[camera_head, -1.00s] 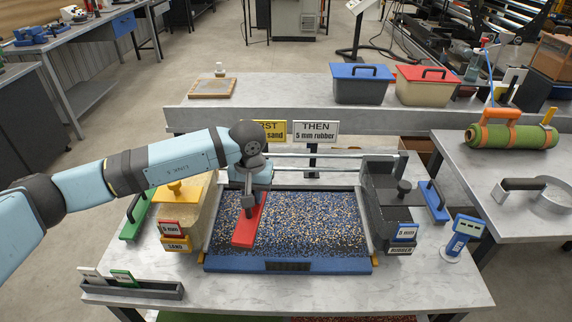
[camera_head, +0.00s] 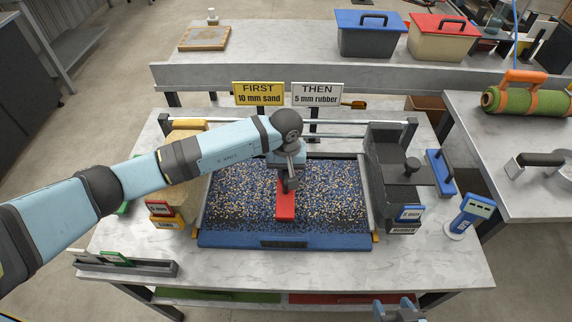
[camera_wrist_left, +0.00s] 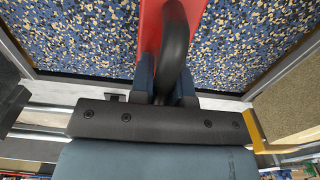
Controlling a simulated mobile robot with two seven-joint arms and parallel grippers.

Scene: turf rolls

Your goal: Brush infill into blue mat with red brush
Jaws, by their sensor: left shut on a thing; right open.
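The blue mat (camera_head: 330,200) lies in a frame on the table, its surface speckled with tan and dark infill; it also shows in the left wrist view (camera_wrist_left: 70,35). The red brush (camera_head: 285,208) is over the middle of the mat, its long side running front to back. My left gripper (camera_head: 290,178) is shut on the brush's dark handle (camera_wrist_left: 173,45). The brush's underside is hidden, so I cannot tell whether it touches the infill. My right gripper (camera_head: 398,308) is open and empty at the bottom edge of the head view, partly cut off.
A sand hopper (camera_head: 185,195) stands left of the mat, partly behind my left arm. A dark rubber hopper (camera_head: 398,175) stands to the right. Signs reading FIRST 10 mm sand (camera_head: 258,94) and THEN 5 mm rubber (camera_head: 317,95) stand behind.

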